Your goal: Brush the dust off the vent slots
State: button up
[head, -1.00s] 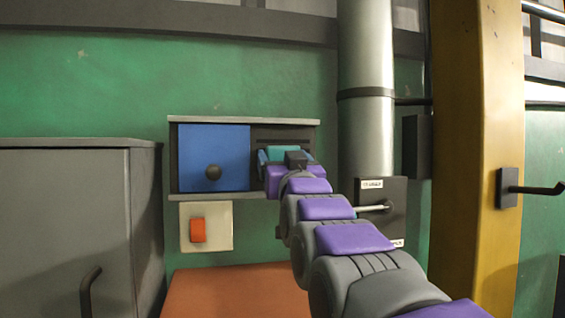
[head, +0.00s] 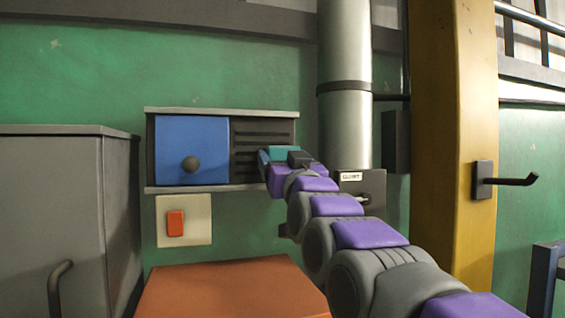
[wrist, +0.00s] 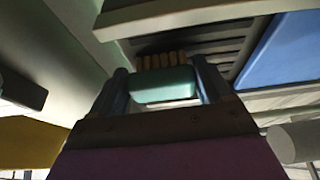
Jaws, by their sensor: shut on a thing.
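My gripper (head: 278,160) is shut on a teal brush (wrist: 165,86), with one finger on each side of its block. The brush's tan bristles (wrist: 161,61) point at the dark vent slots (wrist: 222,48) and appear at or very near them; contact cannot be told. In the head view the vent slots (head: 256,137) sit in a wall panel, and my gripper is at their lower right end, hiding part of them. No dust can be made out.
A grey cabinet (head: 60,210) stands at left. An orange-topped surface (head: 230,290) is below the panel, under a red switch (head: 175,223). A metal pipe (head: 344,125), a lever box (head: 362,183) and a yellow column (head: 453,150) with a hook (head: 515,181) are at right.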

jog(key=s, duration=0.1)
jog(key=s+b, duration=0.1)
jog(key=s, duration=0.1)
jog(key=shift+s+d, duration=0.1)
jog(key=shift+d, duration=0.25)
jog(key=shift+s+d+b, duration=0.3)
jog(key=shift+s+b, duration=0.1)
jog(key=shift+s, duration=0.55)
jog(key=shift+s+d, duration=0.1)
jog(key=shift+s, duration=0.15)
jog(key=s, duration=0.1)
jog(key=s+d, duration=0.1)
jog(key=s, duration=0.1)
jog(key=shift+b, duration=0.4)
jog(key=shift+w+a, duration=0.1)
